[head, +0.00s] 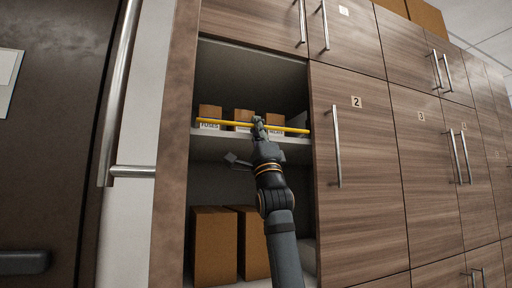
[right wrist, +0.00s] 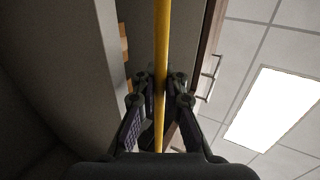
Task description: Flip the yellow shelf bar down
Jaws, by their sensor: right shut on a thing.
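The yellow shelf bar (head: 225,123) runs across the front of the open shelf compartment, in front of several small boxes, tilted slightly down to the right. My right gripper (head: 259,126) is at the bar, right of its middle, and is shut on it. In the right wrist view the bar (right wrist: 162,45) runs top to bottom between the two fingers of the gripper (right wrist: 161,98). The gripper hides a short part of the bar in the head view. My left gripper is not in view.
Small labelled boxes (head: 210,112) stand on the shelf (head: 218,143) behind the bar. Larger brown boxes (head: 214,245) stand in the compartment below. A closed cabinet door (head: 360,190) marked 2 is on the right. A dark door with a metal handle (head: 118,95) is on the left.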

